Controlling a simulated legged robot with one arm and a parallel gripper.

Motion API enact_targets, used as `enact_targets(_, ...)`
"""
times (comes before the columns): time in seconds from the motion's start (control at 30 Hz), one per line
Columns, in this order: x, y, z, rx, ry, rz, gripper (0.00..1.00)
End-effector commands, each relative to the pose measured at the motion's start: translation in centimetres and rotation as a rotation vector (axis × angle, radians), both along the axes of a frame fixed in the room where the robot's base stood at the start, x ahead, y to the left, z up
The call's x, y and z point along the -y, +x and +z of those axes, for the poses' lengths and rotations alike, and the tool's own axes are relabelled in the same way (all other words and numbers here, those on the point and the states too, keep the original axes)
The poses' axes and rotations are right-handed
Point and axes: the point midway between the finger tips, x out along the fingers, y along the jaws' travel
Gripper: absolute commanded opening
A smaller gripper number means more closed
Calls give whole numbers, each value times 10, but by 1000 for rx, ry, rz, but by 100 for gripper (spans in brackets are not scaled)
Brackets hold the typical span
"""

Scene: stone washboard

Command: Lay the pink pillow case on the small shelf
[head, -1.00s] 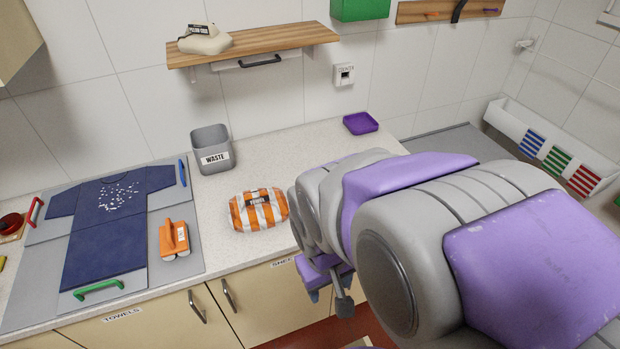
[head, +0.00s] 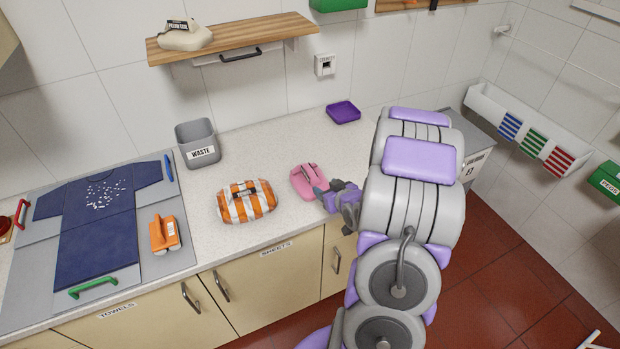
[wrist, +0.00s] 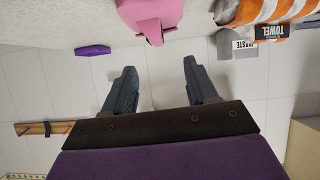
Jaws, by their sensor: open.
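The pink pillow case (head: 304,179) lies folded on the speckled counter in the head view, right of the orange-striped towel bundle. It also shows at the top of the upside-down wrist view (wrist: 150,12). My gripper (head: 328,191) is at its right side in the head view. In the wrist view, my gripper (wrist: 160,66) has its two fingers wide apart with nothing between them, and the pink cloth is beyond the fingertips. The small wooden shelf (head: 255,38) is on the wall above the counter, with a cream labelled bundle (head: 184,38) at its left end.
The striped towel bundle (head: 246,202), a grey waste bin (head: 197,144) and a purple tray (head: 343,112) stand on the counter. The shelf's right part is bare.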

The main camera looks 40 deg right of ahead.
Motion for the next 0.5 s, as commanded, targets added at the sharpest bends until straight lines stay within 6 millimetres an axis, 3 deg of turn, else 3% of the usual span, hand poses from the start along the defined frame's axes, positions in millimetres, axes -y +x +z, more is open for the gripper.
enact_targets(0.27, 17, 4, -4, 111, 23, -17, 57)
enact_targets(0.5, 26, 45, -22, 109, 24, -16, 57)
